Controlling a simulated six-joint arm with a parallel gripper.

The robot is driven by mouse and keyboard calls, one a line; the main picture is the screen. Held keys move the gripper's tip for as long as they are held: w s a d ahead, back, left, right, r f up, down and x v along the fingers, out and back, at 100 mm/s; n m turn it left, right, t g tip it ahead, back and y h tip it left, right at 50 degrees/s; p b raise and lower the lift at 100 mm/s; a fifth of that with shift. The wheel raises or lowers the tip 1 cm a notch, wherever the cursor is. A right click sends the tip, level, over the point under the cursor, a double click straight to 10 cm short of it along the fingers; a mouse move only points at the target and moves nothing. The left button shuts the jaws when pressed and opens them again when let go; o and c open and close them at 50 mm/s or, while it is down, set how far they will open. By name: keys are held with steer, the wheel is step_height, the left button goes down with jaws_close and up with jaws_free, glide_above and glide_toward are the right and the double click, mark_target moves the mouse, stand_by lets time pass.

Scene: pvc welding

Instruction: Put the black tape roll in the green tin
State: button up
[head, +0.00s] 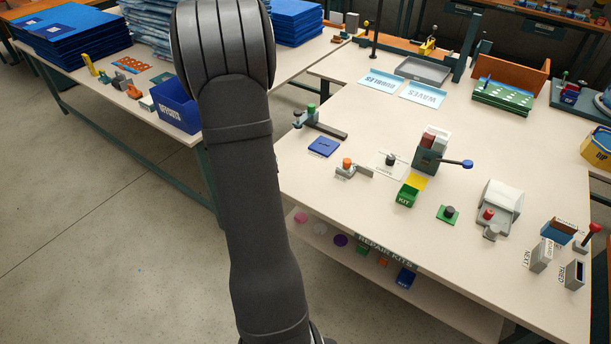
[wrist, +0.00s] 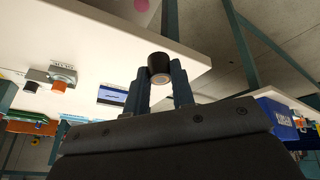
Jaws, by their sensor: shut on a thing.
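A short black roll with a pale round end, the black tape roll (wrist: 159,66), is held between the two fingertips of my gripper (wrist: 160,72) in the wrist view. My gripper is shut on it. In the head view my dark arm hides the gripper and the roll. The small green tin (head: 405,197), marked KIT, stands on the white table in the head view. Its yellow lid (head: 416,182) is open. The inside of the tin is too small to make out. The tin is not identifiable in the wrist view.
Near the tin are a grey-and-red device with a blue-knobbed lever (head: 428,155), a dark knob on a green plate (head: 449,213) and an orange-knobbed fixture (head: 348,170). A blue pad (head: 324,147) lies nearer my arm. A blue bin (head: 176,106) sits on the left table.

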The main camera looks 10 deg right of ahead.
steer(key=s+d+r+m+g+h, duration=0.1)
steer(key=d+m, duration=0.2)
steer(key=d, duration=1.3)
steer(key=s+d+r+m+g+h, duration=0.15)
steer(key=d+m, duration=0.25)
steer(key=d, duration=1.3)
steer(key=s+d+m, duration=0.2)
steer(key=s+d, duration=0.4)
steer(key=d, duration=0.5)
steer(key=shift+a+f, duration=0.15)
steer(key=shift+f, duration=1.2)
steer(key=shift+a+f, duration=0.1)
steer(key=shift+f, duration=1.2)
steer(key=o, duration=1)
steer(key=shift+o, duration=0.2)
step_height(320, 180, up, 7)
